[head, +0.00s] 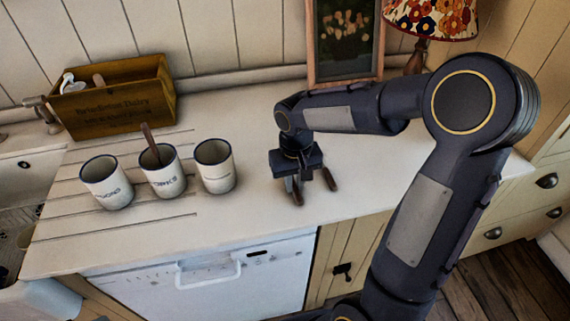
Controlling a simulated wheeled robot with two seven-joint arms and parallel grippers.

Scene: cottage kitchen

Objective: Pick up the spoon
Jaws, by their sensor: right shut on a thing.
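A dark brown spoon handle (150,140) sticks up out of the middle mug (164,181), tilted to the left; its lower end is hidden in the mug. My right gripper (311,188) points down over the counter to the right of the mugs, apart from them. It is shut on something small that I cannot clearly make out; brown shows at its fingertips. My left gripper is not in view.
Two more white mugs with dark rims stand either side, one left (107,184) and one right (215,168). A wooden box (115,108) stands behind them. A picture frame (345,40) and lamp (432,18) are at the back. The white counter (255,130) is clear between mugs and gripper.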

